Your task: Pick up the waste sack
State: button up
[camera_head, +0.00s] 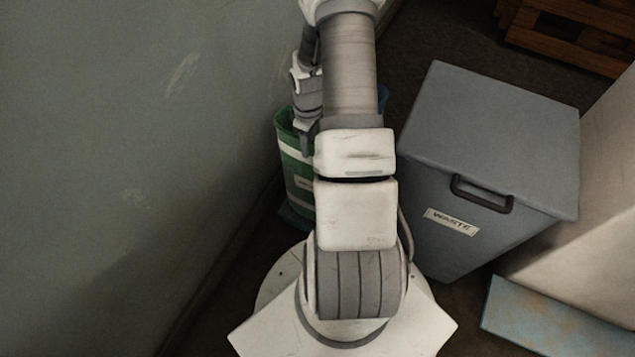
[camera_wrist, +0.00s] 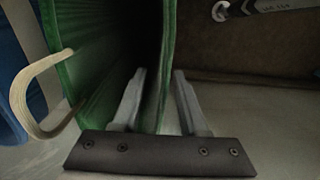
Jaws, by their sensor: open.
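A green sack (camera_head: 297,172) with pale bands and a small label too small to read stands by the wall, partly behind my arm. I cannot tell whether it is the waste sack. In the wrist view the green sack (camera_wrist: 75,75) shows its dark inside and a cream handle loop (camera_wrist: 38,95) on the left. My gripper (camera_wrist: 159,74) is open at the sack's rim. The green wall's edge runs between the two fingers, with the left finger over the dark inside. I cannot tell whether either finger touches the cloth. In the head view my gripper (camera_head: 306,145) is partly hidden.
A blue sack (camera_wrist: 15,70) is close beside the green one, and a bit of blue (camera_head: 384,98) shows behind my arm. A grey lidded bin labelled WASTE (camera_head: 480,140) stands right. A wall (camera_head: 130,150) closes the left. A wooden crate (camera_head: 575,30) is at the back right.

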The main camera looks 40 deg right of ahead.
notch_tip(320, 180, down, 3)
jog(key=shift+b, duration=0.3)
grip_shut()
dwell(1.2)
